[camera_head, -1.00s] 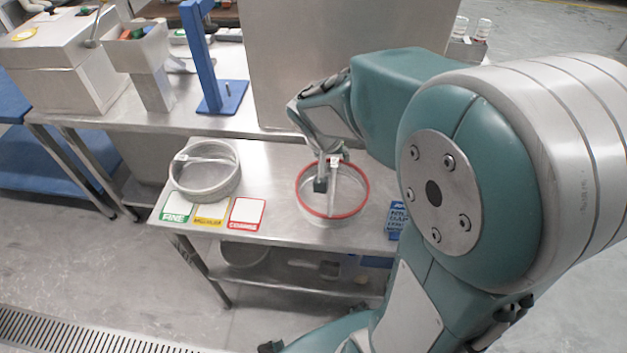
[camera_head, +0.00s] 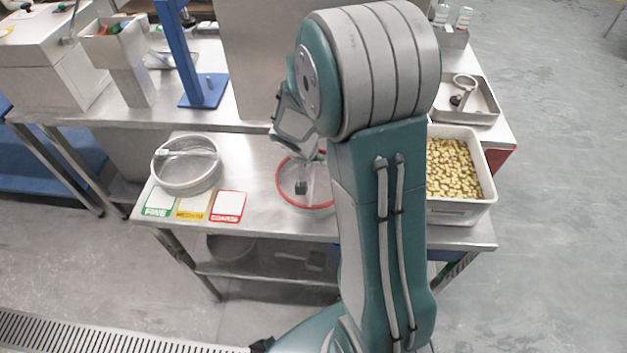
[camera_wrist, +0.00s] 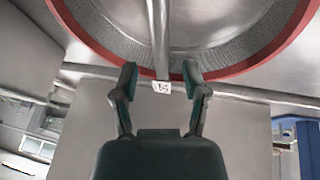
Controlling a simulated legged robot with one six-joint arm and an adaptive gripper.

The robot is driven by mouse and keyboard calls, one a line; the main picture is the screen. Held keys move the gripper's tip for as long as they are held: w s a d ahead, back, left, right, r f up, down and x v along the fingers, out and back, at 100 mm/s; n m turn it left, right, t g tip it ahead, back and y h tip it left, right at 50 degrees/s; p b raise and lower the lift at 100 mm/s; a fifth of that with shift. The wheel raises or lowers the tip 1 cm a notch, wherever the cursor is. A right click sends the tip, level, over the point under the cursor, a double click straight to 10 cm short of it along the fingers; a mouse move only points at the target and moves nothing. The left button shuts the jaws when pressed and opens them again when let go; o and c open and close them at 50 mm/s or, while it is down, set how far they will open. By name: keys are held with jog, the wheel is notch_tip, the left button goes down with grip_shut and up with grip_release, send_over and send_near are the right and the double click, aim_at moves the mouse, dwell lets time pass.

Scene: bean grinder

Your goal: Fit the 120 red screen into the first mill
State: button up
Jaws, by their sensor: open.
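The red-rimmed round screen (camera_head: 284,165) lies on the steel table, partly hidden behind my arm. In the wrist view the red screen (camera_wrist: 95,45) shows its mesh, and a metal bar (camera_wrist: 160,35) crosses it with a small white tag (camera_wrist: 162,87) at its end. The tag's print is too small to read surely. My gripper (camera_wrist: 160,75) is open, one finger on each side of the bar's end. I see no clear contact. In the head view my gripper (camera_head: 302,178) is over the screen. I cannot tell which machine is the first mill.
A plain grey screen (camera_head: 186,185) lies at the table's left, behind the green, yellow and red-edged cards (camera_head: 228,207). A bin of beans (camera_head: 462,212) stands right. Behind are a blue stand (camera_head: 203,90), a hopper machine (camera_head: 125,60) and a large grey box (camera_head: 255,60).

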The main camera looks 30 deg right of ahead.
jog(key=shift+x, duration=0.95)
jog(key=shift+a, duration=0.25)
jog(key=shift+d, duration=0.15)
grip_shut()
